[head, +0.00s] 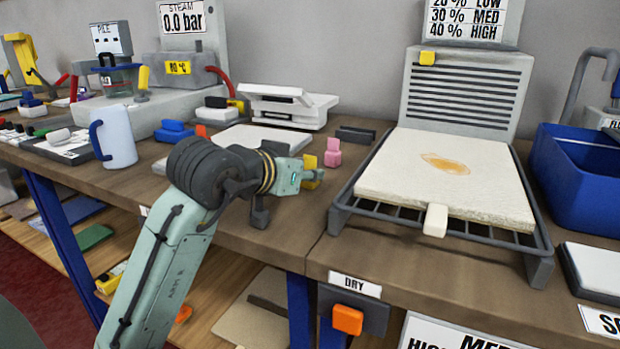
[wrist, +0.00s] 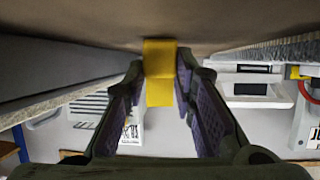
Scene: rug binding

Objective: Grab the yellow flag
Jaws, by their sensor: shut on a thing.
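The yellow flag (head: 309,163) is a small yellow block standing on the wooden bench, left of the drying rack. In the head view my gripper (head: 316,175) is at it and partly hides it. In the wrist view the yellow flag (wrist: 160,88) sits between the two finger pads of my gripper (wrist: 160,75). The jaws are shut on it. Its far end reaches the brown bench surface in the wrist view, and I cannot tell whether it still rests there.
A pink flag (head: 333,153) stands right behind the yellow one. The drying rack (head: 344,205) with a cream slab (head: 445,180) is close on the right. A white mug (head: 117,137) and a blue bin (head: 572,184) stand farther out. Bare bench lies in front.

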